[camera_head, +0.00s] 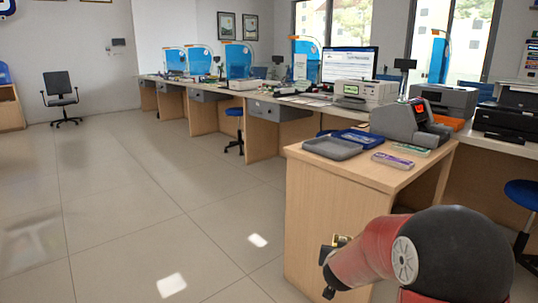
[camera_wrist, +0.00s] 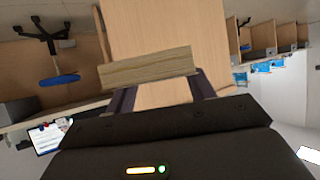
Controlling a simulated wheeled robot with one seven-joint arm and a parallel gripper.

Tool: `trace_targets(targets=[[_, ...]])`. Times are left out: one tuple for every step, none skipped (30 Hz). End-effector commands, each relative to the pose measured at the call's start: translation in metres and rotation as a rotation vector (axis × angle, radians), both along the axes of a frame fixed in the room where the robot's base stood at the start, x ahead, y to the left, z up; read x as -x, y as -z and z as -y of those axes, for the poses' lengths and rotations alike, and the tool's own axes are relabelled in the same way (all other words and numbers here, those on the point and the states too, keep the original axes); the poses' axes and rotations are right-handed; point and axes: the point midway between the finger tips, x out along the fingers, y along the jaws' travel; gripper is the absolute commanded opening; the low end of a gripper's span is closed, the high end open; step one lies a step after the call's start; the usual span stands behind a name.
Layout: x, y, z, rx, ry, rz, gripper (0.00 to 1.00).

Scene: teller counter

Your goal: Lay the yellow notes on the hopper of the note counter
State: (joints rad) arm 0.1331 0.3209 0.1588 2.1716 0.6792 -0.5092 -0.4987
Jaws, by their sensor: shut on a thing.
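The yellow notes (camera_wrist: 148,66) are a thick, yellowish-tan bundle, seen edge-on across the fingertips in the wrist view. My gripper (camera_wrist: 163,88) is shut on them. In the head view my gripper (camera_head: 333,262) is low, left of my red and black arm and in front of the wooden desk's side; only a bit of the notes shows there. The note counter (camera_head: 405,122) appears to be the grey machine with a red display on the desk top, up and to the right of my gripper. Its hopper is hard to make out.
The desk (camera_head: 350,170) also bears a grey tray (camera_head: 332,149), a blue tray (camera_head: 358,138), a purple bundle (camera_head: 392,160) and a green bundle (camera_head: 411,149). A white machine (camera_head: 365,93) and dark printers stand behind.

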Motion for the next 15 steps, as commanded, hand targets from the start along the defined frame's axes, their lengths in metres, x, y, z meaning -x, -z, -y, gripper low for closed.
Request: trace_targets(targets=[[0.013, 0.013, -0.015, 0.002, -0.002, -0.007, 0.28], [0.021, 0.019, -0.021, 0.002, 0.001, -0.008, 0.28], [0.032, 0.026, -0.029, 0.002, 0.004, -0.006, 0.28], [0.039, 0.029, -0.034, 0.002, 0.003, -0.006, 0.28], [0.046, 0.032, -0.038, 0.001, 0.002, -0.005, 0.28], [0.053, 0.035, -0.042, 0.002, 0.000, -0.003, 0.28], [0.058, 0.036, -0.046, 0.001, -0.002, -0.003, 0.28], [0.061, 0.037, -0.047, 0.000, -0.004, -0.001, 0.28], [0.065, 0.039, -0.049, 0.000, -0.007, -0.001, 0.28], [0.067, 0.040, -0.050, 0.001, -0.011, -0.001, 0.28], [0.067, 0.043, -0.051, 0.001, -0.014, -0.002, 0.28], [0.067, 0.047, -0.050, 0.000, -0.022, -0.004, 0.28], [0.066, 0.051, -0.049, 0.000, -0.030, -0.005, 0.28], [0.064, 0.056, -0.048, 0.000, -0.041, -0.005, 0.28], [0.061, 0.064, -0.046, -0.001, -0.058, -0.007, 0.28]])
